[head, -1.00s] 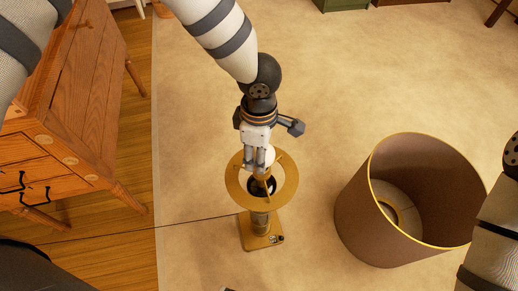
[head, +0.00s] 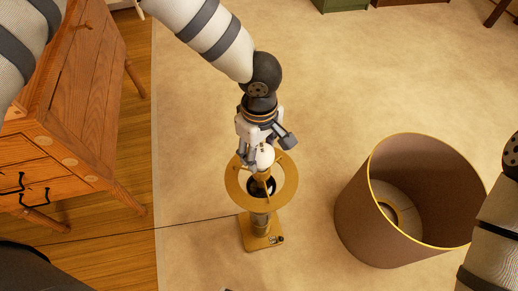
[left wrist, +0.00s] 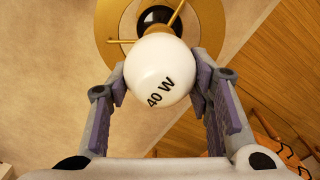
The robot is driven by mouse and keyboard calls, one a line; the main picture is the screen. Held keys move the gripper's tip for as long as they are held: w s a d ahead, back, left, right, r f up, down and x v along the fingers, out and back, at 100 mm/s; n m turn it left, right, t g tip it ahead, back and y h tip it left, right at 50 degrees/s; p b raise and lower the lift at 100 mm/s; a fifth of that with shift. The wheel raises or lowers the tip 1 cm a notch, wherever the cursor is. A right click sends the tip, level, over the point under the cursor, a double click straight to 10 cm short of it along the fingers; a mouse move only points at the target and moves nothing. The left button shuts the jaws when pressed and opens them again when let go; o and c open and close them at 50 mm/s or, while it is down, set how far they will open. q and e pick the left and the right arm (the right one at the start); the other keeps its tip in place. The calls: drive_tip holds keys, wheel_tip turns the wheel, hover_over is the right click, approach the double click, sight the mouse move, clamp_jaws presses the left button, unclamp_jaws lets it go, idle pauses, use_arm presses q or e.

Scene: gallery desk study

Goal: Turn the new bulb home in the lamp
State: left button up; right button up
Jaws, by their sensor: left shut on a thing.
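My left gripper (head: 258,157) is shut on a white round bulb (head: 264,157), its fingers on both sides of the glass. In the left wrist view the bulb (left wrist: 160,72) shows the print "40 W" between the fingers (left wrist: 160,85). The brass lamp stands upright on its square base (head: 252,240), with a flat ring (head: 233,187) around its top. The bulb is above the ring's middle. The dark socket (left wrist: 158,18) shows past the bulb in the wrist view. I cannot tell whether the bulb's cap is in the socket. My right gripper is out of view.
A brown lampshade (head: 360,215) with a gold rim stands on the pale carpet to the right. A wooden desk (head: 75,95) is at the left. A thin cord (head: 160,226) runs left from the lamp. The carpet behind the lamp is clear.

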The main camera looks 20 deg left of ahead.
use_arm(q)
drive_tip(key=shift+m, duration=1.2)
drive_tip(key=shift+w, duration=0.15)
drive_tip(key=m, duration=0.4)
drive_tip(key=shift+w+d, duration=0.1)
drive_tip(key=shift+d, duration=0.05)
drive_tip(key=o, duration=0.9)
drive_tip(key=shift+o, duration=0.2)
